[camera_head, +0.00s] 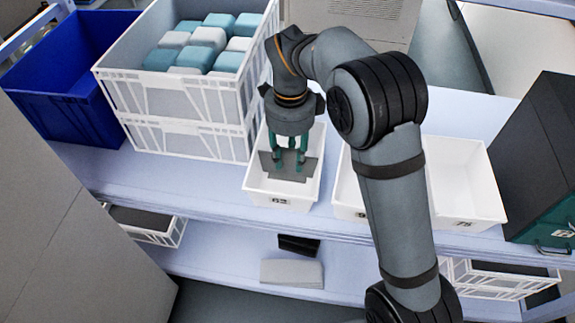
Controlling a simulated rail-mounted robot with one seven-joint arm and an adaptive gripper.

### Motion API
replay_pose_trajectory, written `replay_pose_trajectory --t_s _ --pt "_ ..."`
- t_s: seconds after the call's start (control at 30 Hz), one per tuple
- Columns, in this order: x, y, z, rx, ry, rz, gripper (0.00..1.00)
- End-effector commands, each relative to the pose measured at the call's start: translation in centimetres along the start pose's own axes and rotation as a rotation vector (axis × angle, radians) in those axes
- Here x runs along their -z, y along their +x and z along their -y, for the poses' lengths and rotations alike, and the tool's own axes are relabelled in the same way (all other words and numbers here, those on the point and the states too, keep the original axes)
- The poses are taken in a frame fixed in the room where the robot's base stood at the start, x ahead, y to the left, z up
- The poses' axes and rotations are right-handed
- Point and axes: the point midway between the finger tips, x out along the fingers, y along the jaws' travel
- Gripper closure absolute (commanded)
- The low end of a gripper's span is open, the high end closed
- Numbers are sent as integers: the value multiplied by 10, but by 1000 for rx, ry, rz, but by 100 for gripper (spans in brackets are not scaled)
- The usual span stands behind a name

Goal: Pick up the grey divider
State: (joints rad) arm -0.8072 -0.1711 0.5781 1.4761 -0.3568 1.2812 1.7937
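The grey divider looks to be the dark grey flat piece (269,168) inside a narrow white bin (283,197) on the upper shelf. My gripper (289,164) points down into this bin from above, its green fingers spread apart. The fingertips are over or at the dark grey piece and hide part of its middle. I cannot tell whether they touch it. Nothing is seen clamped between the fingers.
White crates (190,138) with blue and white blocks (208,38) and a blue crate (70,118) stand left. More white bins (468,208) and a dark green box (545,160) stand right. A light grey piece (292,273) and black piece (299,244) lie on the lower shelf.

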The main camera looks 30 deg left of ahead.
Motion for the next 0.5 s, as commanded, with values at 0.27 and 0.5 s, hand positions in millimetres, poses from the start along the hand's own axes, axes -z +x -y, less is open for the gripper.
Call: replay_pose_trajectory --t_s 0.27,0.5 --pt "-6 30 6 -3 0 -2 69" --pt "-7 55 8 0 1 0 69"
